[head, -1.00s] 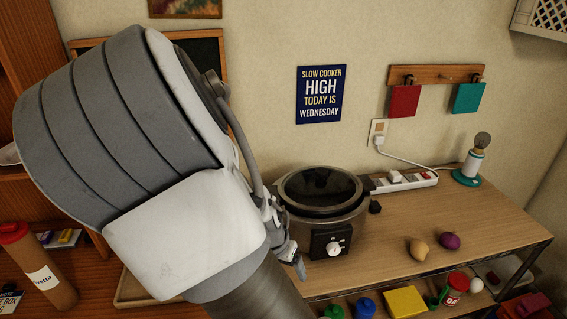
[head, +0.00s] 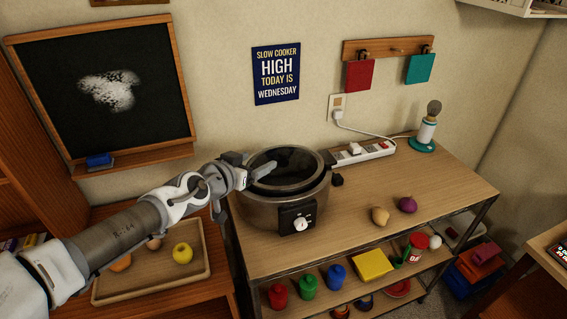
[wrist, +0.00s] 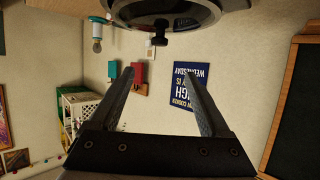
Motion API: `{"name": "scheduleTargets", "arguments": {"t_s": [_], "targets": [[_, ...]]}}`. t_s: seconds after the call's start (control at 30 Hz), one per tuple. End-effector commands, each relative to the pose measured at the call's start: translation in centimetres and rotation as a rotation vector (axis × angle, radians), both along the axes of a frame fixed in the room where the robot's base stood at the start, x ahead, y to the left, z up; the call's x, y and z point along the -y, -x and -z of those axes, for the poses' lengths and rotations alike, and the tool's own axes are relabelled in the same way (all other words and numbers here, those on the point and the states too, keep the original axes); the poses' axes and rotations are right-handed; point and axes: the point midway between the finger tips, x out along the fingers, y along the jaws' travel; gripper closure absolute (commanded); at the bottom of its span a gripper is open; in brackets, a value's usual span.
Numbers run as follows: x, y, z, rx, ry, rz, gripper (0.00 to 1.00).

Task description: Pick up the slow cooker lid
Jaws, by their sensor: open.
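The slow cooker (head: 262,213) stands on the wooden table, with a dark front panel and a white dial. Its dark glass lid (head: 296,160) sits on top. My gripper (head: 262,168) reaches in from the left, at the lid's left edge in the head view. Its fingers are apart with nothing between them. In the wrist view the cooker (wrist: 200,12) shows at the top edge, beyond the open fingertips of my gripper (wrist: 157,72).
A power strip (head: 372,152) lies behind the cooker to the right. A yellowish onion (head: 380,215), a purple onion (head: 407,205) and a lamp (head: 426,132) are further right. A fruit tray (head: 200,272) stands lower left. The table's front right is mostly clear.

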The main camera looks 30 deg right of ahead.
Motion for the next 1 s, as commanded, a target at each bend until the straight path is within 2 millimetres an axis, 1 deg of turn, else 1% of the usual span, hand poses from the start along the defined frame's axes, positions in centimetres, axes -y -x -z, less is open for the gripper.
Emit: {"name": "scheduleTargets", "arguments": {"t_s": [0.1, 0.7, 0.87, 1.0], "targets": [[1.4, -0.7, 0.7, 0.000, -0.003, 0.005, 0.19], [7.7, -4.4, 3.8, -0.003, -0.003, 0.004, 0.19], [8.8, -5.1, 4.3, -0.002, -0.003, 0.003, 0.19], [9.2, -5.3, 4.6, -0.003, -0.003, 0.002, 0.19]]}}
